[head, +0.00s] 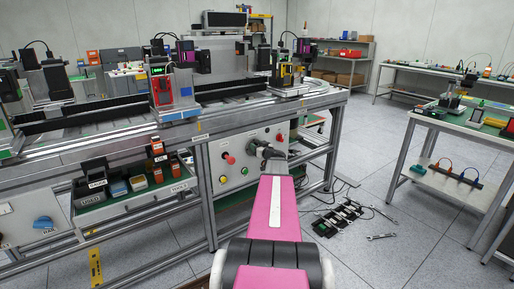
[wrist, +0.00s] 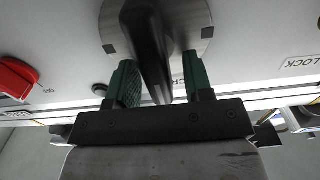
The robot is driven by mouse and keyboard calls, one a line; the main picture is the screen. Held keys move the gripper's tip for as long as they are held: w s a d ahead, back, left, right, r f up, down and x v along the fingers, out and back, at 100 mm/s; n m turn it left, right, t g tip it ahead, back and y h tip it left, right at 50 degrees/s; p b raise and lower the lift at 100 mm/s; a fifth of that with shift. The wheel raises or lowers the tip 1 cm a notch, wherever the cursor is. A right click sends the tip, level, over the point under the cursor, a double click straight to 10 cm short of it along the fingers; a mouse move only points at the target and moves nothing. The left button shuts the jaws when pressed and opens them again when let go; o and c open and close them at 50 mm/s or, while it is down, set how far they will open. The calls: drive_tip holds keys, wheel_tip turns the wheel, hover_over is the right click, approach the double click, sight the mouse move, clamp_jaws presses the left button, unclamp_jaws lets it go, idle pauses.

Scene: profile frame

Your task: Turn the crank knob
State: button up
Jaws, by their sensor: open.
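The crank knob (wrist: 150,45) is a black bar handle on a round grey plate (wrist: 193,18) on the light panel, in the wrist view. My gripper (wrist: 158,80) is open, with its green fingers on either side of the handle. The handle's near end lies between the fingers; I cannot tell whether either finger touches it. In the head view my gripper (head: 268,151) is at the right part of the control panel (head: 240,174) and the crank knob cannot be made out clearly.
A red knob (wrist: 17,76) is left of the crank in the wrist view, with a small black button (wrist: 99,89) between. A "LOCK" label (wrist: 301,63) is at right. An open drawer (head: 135,196) with small boxes juts out left of the panel. Tools and a power strip (head: 338,217) lie on the floor.

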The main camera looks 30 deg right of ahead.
clamp_jaws()
drive_tip(key=shift+m, duration=0.3)
drive_tip(key=m, duration=0.3)
drive_tip(key=shift+d+f+m, duration=0.1)
drive_tip(key=shift+d+m, duration=0.2)
drive_tip(key=shift+d, duration=0.1)
drive_tip(key=shift+w+d+f+m, duration=0.1)
drive_tip(key=shift+d+f+m, duration=0.2)
drive_tip(key=shift+m, duration=1.95)
drive_tip(key=shift+s+d+f+m, duration=0.15)
drive_tip(key=shift+f+m, duration=0.2)
drive_tip(key=shift+m, duration=1.85)
drive_tip(key=shift+w+d+f+m, duration=0.15)
drive_tip(key=shift+d+f+m, duration=0.15)
drive_tip(key=shift+m, duration=1.95)
